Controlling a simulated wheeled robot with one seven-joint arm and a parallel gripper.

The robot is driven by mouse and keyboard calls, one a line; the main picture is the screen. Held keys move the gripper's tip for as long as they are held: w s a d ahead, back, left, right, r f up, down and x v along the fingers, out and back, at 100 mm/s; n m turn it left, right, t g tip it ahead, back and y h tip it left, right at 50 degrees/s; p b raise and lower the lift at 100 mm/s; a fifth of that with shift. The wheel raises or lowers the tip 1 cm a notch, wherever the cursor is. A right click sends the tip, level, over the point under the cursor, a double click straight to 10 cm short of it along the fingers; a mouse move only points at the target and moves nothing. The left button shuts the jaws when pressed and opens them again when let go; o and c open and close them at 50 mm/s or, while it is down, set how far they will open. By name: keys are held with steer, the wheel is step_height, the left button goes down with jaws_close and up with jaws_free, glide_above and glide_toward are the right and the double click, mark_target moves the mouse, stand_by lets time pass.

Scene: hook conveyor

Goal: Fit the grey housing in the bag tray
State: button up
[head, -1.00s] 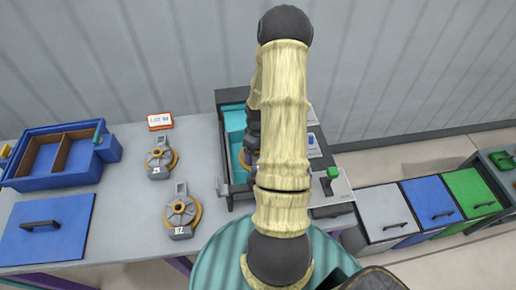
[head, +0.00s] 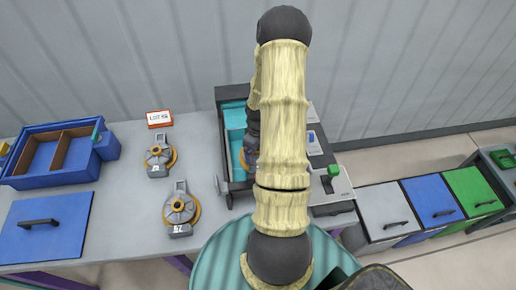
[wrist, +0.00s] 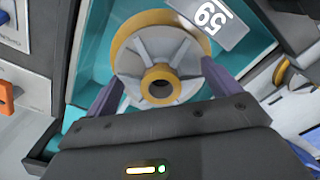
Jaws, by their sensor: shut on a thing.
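In the wrist view my gripper (wrist: 160,90) is shut on a grey housing (wrist: 148,45), a round spoked part with an orange-yellow ring and a white label reading 59. The fingers sit on either side of its hub. Behind and around the housing is the teal interior of the bag tray (wrist: 90,75), inside a grey frame. In the head view the bag tray (head: 234,116) is partly hidden by my arm. Only a small part of the held housing shows beside the arm there. I cannot tell whether the housing touches the tray floor.
Two similar housings (head: 160,158) (head: 181,209) lie on the grey table left of the tray. A green-knobbed unit (head: 332,180) and lidded bins (head: 435,200) stand right.

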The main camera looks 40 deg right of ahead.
steer(key=shift+f+b, duration=1.95)
steer(key=shift+f, duration=0.8)
stand_by(0.8)
steer(key=o, duration=1.1)
steer(key=shift+c, duration=0.2)
step_height(320, 180, up, 18)
steer(key=b, duration=0.1)
steer(key=shift+f, duration=0.25)
steer(key=shift+a, duration=0.1)
